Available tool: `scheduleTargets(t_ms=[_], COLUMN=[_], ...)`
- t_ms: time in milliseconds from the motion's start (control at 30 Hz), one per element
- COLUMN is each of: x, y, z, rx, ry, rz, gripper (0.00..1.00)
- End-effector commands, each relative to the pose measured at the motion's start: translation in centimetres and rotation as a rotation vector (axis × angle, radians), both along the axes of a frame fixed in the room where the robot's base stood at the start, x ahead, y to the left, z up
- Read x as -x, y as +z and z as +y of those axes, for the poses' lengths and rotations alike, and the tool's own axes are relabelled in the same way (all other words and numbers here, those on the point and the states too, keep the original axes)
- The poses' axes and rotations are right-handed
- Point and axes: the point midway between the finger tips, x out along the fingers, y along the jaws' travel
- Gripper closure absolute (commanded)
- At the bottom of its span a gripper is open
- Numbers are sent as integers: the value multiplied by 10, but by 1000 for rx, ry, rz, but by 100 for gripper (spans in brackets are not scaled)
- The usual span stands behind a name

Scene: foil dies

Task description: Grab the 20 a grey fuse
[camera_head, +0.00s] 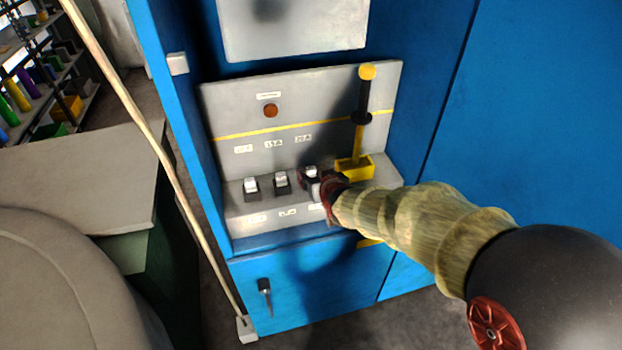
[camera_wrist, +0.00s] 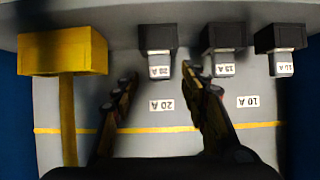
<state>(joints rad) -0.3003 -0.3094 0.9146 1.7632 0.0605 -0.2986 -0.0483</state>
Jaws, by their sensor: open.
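The 20 A grey fuse (camera_wrist: 160,69) sits in a black holder (camera_wrist: 156,38) in the wrist view, its label upside down. In the head view the same fuse (camera_head: 310,171) is the rightmost of three, partly covered by my gripper (camera_head: 318,184). My gripper (camera_wrist: 158,84) is open and empty in the wrist view. Its fingertips lie to the left and right of the 20 A fuse in the picture, the right one in the gap beside the 15 A fuse (camera_wrist: 224,67). I cannot tell whether either finger touches.
The 10 A fuse (camera_wrist: 285,66) sits farther right in the wrist view. A yellow-based lever (camera_head: 355,168) stands just right of the fuses in the head view. The blue cabinet (camera_head: 183,130) encloses the grey panel (camera_head: 232,112). A pale pole (camera_head: 150,125) stands at left.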

Motion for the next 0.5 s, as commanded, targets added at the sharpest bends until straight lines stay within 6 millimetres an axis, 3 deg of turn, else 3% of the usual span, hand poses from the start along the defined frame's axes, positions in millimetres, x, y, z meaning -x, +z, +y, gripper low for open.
scheduleTargets(t_ms=[200, 400, 500], x=[-16, -16, -16], y=[-10, -9, -9], z=[5, 5, 5], rx=[0, 0, 0], ry=[0, 0, 0], rz=[0, 0, 0], gripper=[56, 56, 61])
